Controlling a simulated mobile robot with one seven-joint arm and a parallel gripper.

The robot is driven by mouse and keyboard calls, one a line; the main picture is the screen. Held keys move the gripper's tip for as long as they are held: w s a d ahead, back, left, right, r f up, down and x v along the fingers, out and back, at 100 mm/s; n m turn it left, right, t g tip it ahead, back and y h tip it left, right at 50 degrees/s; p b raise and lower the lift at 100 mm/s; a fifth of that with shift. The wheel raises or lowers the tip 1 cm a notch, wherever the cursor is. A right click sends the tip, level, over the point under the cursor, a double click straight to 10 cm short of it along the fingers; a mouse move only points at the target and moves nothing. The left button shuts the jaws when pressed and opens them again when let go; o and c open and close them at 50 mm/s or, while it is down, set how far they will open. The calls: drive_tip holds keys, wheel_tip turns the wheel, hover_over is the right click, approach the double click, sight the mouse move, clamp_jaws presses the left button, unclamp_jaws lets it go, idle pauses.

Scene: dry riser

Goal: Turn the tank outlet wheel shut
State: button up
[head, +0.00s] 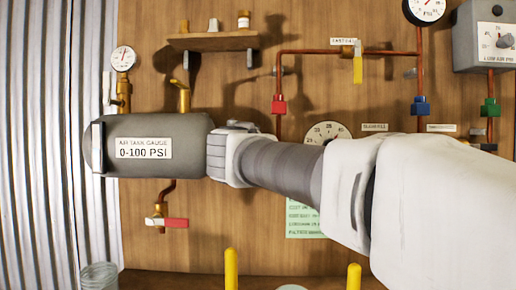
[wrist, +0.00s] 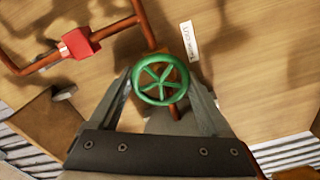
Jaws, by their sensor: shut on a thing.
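A green five-spoked wheel (wrist: 160,80) sits between the two fingers of my gripper (wrist: 160,86) in the wrist view. One finger is at each side of its rim, and my gripper is shut on it. The wheel's face shows almost whole, in front of a copper pipe. In the head view my gripper (head: 232,135) is at the right end of the grey air tank (head: 186,134), and my own arm and hand hide the wheel there. A small white label (wrist: 190,41), too blurred to read, is just beyond the wheel.
A red pipe fitting (head: 279,105) is close above right of my gripper. A small shelf (head: 212,41) with bottles is above the tank. A red-handled valve (head: 173,222) hangs below it. Yellow posts (head: 231,268) and a glass jar (head: 99,276) stand at the front.

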drive_tip(key=m, duration=0.5)
drive_tip(key=shift+d+r+m, duration=0.1)
drive_tip(key=shift+m, duration=0.2)
idle(0.4)
drive_tip(key=o, duration=1.2)
drive_tip(key=shift+s, duration=0.15)
